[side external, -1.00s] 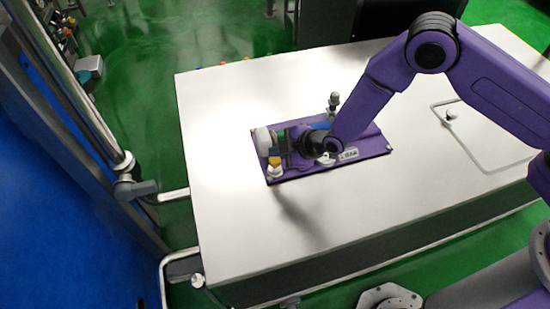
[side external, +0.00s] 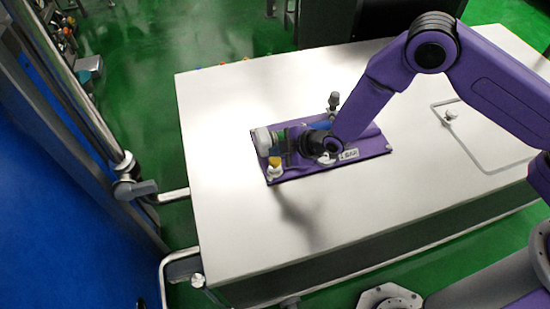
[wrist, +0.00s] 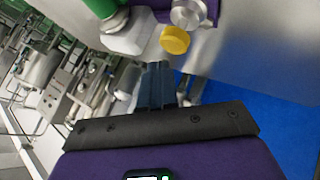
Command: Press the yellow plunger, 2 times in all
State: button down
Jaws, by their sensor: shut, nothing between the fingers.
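The yellow plunger (side external: 274,161) is a small yellow cap on a white base at the left front corner of the purple panel (side external: 300,177). In the wrist view the yellow plunger (wrist: 175,40) shows just beyond the fingertips, a little to their right. My gripper (side external: 287,150) is shut and empty, close beside the plunger on its right in the side view. In the wrist view my gripper (wrist: 157,68) has its dark fingers together, with a visible gap between their tips and the yellow cap. The arm hides the panel's middle.
A large white round part (side external: 263,141) stands behind the plunger, with a green part (side external: 281,137) beside it. A grey-topped post (side external: 334,101) rises at the panel's back edge.

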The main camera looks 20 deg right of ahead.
aim_at(273, 159)
jog(key=shift+f, duration=0.15)
dwell(0.7)
jog(key=shift+f, duration=0.25)
jog(key=shift+f, duration=1.1)
dwell(1.3)
jog(key=shift+r, duration=1.5)
jog(key=shift+r, duration=0.1)
jog(key=shift+r, duration=2.4)
